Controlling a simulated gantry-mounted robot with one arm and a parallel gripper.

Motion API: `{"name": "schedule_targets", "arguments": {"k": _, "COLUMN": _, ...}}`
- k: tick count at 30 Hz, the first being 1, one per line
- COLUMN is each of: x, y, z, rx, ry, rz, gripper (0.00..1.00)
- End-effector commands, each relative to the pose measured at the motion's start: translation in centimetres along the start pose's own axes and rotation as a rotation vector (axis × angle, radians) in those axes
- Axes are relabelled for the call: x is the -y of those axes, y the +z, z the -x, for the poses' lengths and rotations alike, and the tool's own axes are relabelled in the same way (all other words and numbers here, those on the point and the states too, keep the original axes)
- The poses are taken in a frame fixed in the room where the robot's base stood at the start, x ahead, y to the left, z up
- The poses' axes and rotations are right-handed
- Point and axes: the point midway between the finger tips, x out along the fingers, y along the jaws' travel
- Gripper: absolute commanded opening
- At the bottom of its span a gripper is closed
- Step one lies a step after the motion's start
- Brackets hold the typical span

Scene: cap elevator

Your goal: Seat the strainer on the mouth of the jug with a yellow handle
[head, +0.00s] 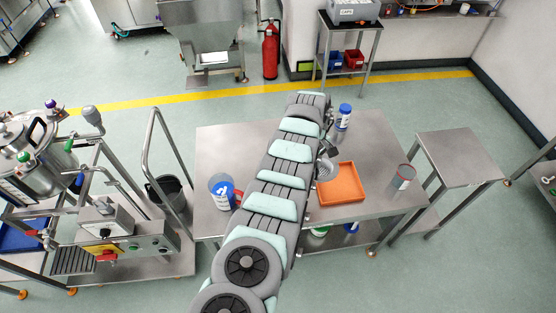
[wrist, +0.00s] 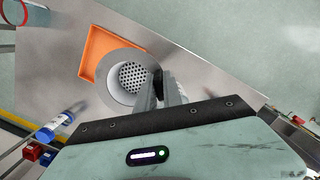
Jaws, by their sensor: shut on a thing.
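The strainer (wrist: 131,79) is a grey round cup with a wide rim and a perforated bottom. My gripper (wrist: 158,88) is shut on its rim at the right side in the wrist view. In the head view the strainer (head: 328,171) shows just right of my arm, in front of the orange tray's left part. Its height above the table is hard to tell. No jug with a yellow handle shows clearly in either view; my arm hides the middle of the table. A jug with a blue label and a red handle (head: 222,189) stands at the table's left.
An orange tray (head: 357,196) lies on the steel table (head: 215,143). A side table (head: 460,157) stands beyond. Bare tabletop shows at back left and back right.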

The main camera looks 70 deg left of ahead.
Motion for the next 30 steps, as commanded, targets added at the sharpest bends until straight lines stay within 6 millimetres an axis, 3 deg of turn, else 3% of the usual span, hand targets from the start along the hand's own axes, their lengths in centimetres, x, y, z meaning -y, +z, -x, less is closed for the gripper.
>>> {"name": "schedule_targets", "arguments": {"k": 17, "x": 0.7, "y": -2.0, "z": 0.6, "rx": -0.003, "ry": 0.008, "rz": 0.061, "gripper": 0.00}}
{"name": "schedule_targets", "arguments": {"k": 26, "x": 1.7, "y": -3.9, "z": 1.1, "rx": -0.003, "ry": 0.017, "rz": 0.122, "gripper": 0.00}}
{"name": "schedule_targets", "arguments": {"k": 30, "x": 2.9, "y": -6.1, "z": 2.0, "rx": -0.004, "ry": 0.028, "rz": 0.198, "gripper": 0.00}}
